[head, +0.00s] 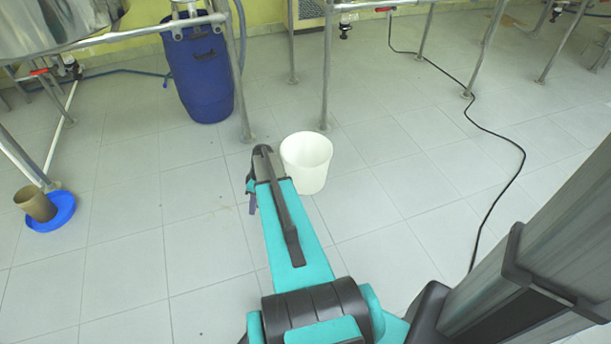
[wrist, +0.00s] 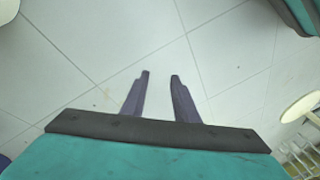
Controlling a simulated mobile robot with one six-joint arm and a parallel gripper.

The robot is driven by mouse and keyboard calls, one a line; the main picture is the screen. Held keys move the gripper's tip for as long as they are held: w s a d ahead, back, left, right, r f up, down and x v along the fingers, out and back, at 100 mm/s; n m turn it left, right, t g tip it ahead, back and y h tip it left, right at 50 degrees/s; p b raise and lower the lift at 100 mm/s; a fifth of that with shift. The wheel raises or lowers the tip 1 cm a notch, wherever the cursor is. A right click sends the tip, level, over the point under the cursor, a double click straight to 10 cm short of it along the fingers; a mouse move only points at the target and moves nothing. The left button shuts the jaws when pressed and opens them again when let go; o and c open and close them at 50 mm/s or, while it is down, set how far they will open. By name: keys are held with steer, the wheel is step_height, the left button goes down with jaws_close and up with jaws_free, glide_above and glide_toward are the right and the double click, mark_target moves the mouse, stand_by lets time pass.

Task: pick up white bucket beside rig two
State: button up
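The white bucket (head: 307,164) stands upright on the tiled floor in the middle of the head view, near the foot of a metal frame leg.
A blue drum (head: 200,75) stands behind, among metal frame legs (head: 327,65). A brown pot (head: 36,204) sits in a blue dish (head: 62,212) at the left. A black cable (head: 505,138) runs across the floor at the right. The floor at front left is clear.

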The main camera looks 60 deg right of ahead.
steer(key=s+d+r+t+b, duration=0.1)
steer(key=s+d+b, duration=0.1)
steer(key=d, duration=0.9)
steer(key=s+d+r+n+t+h+b, duration=0.1)
steer(key=s+d+b, duration=0.2)
steer(key=d, duration=0.8)
steer(key=s+d+n+t+b, duration=0.1)
steer(key=s+d+b, duration=0.2)
steer(key=d, duration=0.8)
steer(key=shift+d+r+t+h+b, duration=0.15)
steer(key=shift+r+t+h+b, duration=0.2)
steer(key=shift+b, duration=0.5)
steer(key=b, duration=0.3)
glide_above(304, 175)
steer(key=s, duration=0.2)
steer(key=shift+d+f, duration=0.2)
steer(key=shift+f, duration=1.8)
steer(key=shift+d+f, duration=0.15)
steer(key=shift+f, duration=1.8)
steer(key=shift+b+x, duration=1.2)
steer(key=shift+x, duration=1.4)
